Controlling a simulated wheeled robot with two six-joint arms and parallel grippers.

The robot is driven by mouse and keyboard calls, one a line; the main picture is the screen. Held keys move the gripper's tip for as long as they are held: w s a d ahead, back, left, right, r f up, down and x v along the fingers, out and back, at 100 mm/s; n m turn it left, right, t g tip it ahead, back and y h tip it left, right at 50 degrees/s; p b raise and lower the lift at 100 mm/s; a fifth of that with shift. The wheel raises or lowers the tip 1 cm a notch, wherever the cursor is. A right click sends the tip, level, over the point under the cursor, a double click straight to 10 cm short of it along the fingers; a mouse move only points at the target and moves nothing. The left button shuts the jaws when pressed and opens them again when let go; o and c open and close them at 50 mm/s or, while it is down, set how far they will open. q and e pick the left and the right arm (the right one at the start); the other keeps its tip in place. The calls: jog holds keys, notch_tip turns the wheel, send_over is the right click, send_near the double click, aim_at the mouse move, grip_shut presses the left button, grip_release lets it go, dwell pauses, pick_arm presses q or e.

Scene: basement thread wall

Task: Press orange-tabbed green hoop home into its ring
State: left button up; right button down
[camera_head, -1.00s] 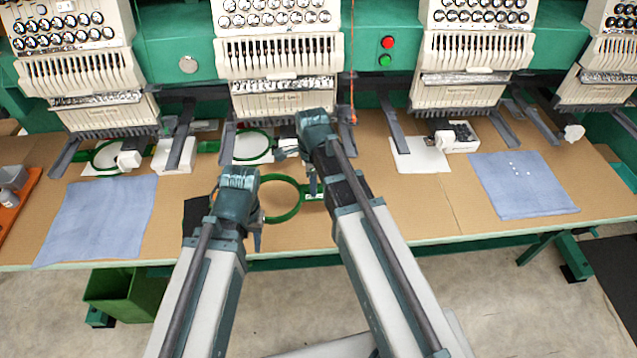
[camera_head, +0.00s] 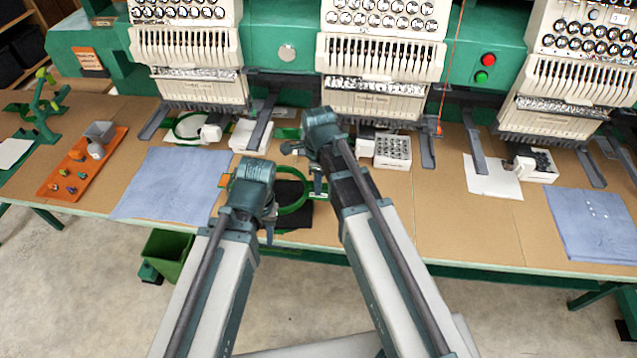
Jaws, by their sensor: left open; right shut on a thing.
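A round green hoop (camera_head: 305,204) is held out low above the front part of the table, over a black square (camera_head: 293,220). My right gripper (camera_head: 318,188) is shut on the hoop at its right side. My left gripper (camera_head: 269,228) is open at the hoop's left front side and covers part of it; I cannot tell if they touch. A green ring with white inside (camera_head: 186,128) lies under the left machine head.
Embroidery heads (camera_head: 380,70) overhang the table's back. A blue cloth (camera_head: 172,185) lies left, another blue cloth (camera_head: 597,222) far right. An orange tray (camera_head: 62,190) with small items is at left. White boxes (camera_head: 393,150) stand under the heads. Bare table lies right of my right arm.

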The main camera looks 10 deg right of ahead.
jog(key=shift+f+b, duration=2.4)
jog(key=shift+f, duration=0.2)
jog(key=shift+f+b, duration=1)
jog(key=shift+b, duration=0.05)
dwell(0.6)
jog(key=c, duration=0.8)
grip_release()
jog(key=shift+o, duration=0.2)
notch_tip(320, 180, up, 14)
jog(key=p, duration=1.4)
jog(key=shift+f, duration=0.1)
